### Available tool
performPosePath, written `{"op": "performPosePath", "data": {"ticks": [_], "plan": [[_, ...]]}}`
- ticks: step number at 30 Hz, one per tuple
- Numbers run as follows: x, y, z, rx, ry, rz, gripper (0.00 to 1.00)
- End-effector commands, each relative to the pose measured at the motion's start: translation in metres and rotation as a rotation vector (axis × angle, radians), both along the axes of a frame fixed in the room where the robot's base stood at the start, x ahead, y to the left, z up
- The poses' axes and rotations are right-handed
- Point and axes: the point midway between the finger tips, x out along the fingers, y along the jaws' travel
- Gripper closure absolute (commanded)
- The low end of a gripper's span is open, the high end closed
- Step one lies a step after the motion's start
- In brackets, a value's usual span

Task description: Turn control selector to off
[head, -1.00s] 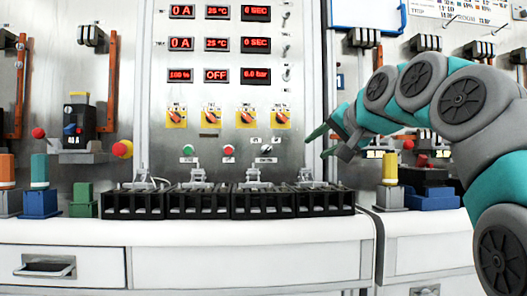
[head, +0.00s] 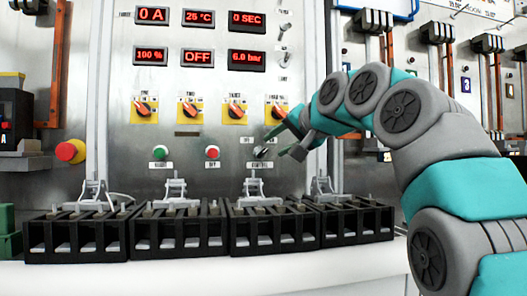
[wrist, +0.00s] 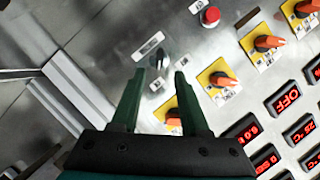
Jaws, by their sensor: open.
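The control selector (head: 262,153) is a small dark knob on the steel panel, right of the red button, with a label above and below it. It also shows in the wrist view (wrist: 159,61), just beyond the fingertips and roughly in line with the gap between them. My gripper (head: 275,145) is open and empty, close to the selector in the head view. Its two green fingers (wrist: 159,76) stand apart on either side of that gap. I see no contact. Which way the selector points is too small to tell.
A green button (head: 160,153) and a red button (head: 212,152) sit left of the selector. Several orange knobs on yellow plates, including one (head: 236,108), are above. Black terminal racks (head: 180,235) line the bench below. A red-and-yellow emergency stop (head: 70,151) is at left.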

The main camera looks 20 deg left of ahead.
Motion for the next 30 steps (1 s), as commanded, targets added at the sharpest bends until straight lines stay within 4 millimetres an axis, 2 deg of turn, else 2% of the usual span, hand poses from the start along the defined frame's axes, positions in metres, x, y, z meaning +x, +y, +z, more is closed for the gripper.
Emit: {"op": "performPosePath", "data": {"ticks": [13, 25, 30], "plan": [[0.036, 0.039, -0.014, -0.002, 0.0, 0.0, 0.55], [0.041, 0.046, -0.018, 0.0, 0.001, 0.001, 0.55], [0.041, 0.045, -0.018, 0.0, 0.001, 0.001, 0.73]]}}
